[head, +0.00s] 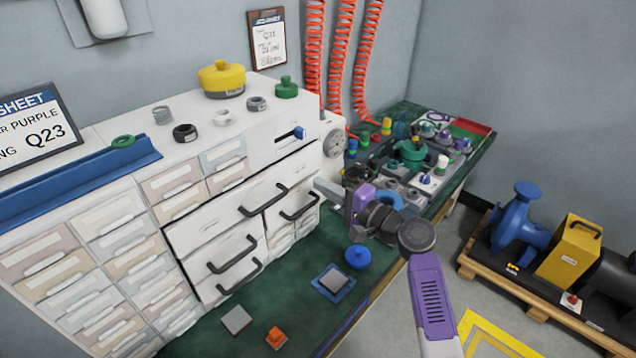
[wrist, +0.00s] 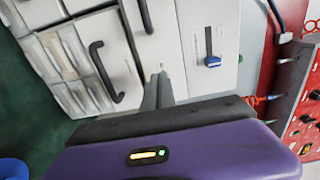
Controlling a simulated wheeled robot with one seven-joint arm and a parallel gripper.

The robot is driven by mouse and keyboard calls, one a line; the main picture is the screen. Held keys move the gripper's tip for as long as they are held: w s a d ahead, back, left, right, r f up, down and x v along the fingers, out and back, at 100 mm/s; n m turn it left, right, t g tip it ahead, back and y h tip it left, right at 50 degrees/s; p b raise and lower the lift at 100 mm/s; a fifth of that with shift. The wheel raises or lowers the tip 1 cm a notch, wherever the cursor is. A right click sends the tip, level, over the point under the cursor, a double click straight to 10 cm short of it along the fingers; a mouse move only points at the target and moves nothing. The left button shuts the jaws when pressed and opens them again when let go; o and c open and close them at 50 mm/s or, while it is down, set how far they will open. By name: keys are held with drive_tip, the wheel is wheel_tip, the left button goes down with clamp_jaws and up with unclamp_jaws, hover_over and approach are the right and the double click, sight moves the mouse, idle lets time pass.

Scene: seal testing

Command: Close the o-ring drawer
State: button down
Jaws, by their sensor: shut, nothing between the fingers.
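The white cabinet (head: 215,160) has wide drawers with black bar handles. The upper wide drawer (head: 205,225) shows a dark line along its top edge; I cannot tell how far it stands out. No label marks the o-ring drawer. My gripper (head: 322,188) is at the right end of the wide drawers. In the wrist view my gripper (wrist: 160,82) is shut and empty, its fingertips in front of a white drawer front (wrist: 158,42), beside its black handle (wrist: 145,14). I cannot tell whether they touch it. Another black handle (wrist: 101,70) is to the left.
Rings and a yellow-topped tub (head: 222,79) stand on top. The green bench (head: 290,300) holds a blue knob (head: 357,257), an orange piece (head: 276,337) and plates. Fittings crowd the back right.

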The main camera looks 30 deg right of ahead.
drive_tip(key=s+d+h, duration=0.4)
drive_tip(key=s+d, duration=0.4)
drive_tip(key=s+a+f+n+h, duration=0.25)
drive_tip(key=s+n+h, duration=0.2)
drive_tip(key=s, duration=0.75)
drive_tip(key=s+a+r+n+g+y+p, duration=0.1)
drive_tip(key=s+a+n, duration=0.4)
drive_tip(key=s, duration=0.9)
drive_tip(key=s+a+r+n+g+y+p, duration=0.1)
drive_tip(key=s+a+n, duration=0.4)
drive_tip(key=s+a, duration=0.6)
drive_tip(key=s+r+y+p, duration=0.1)
drive_tip(key=s+r+p, duration=0.1)
drive_tip(key=s, duration=0.1)
drive_tip(key=shift+s+a, duration=0.15)
drive_tip(key=shift+s, duration=0.25)
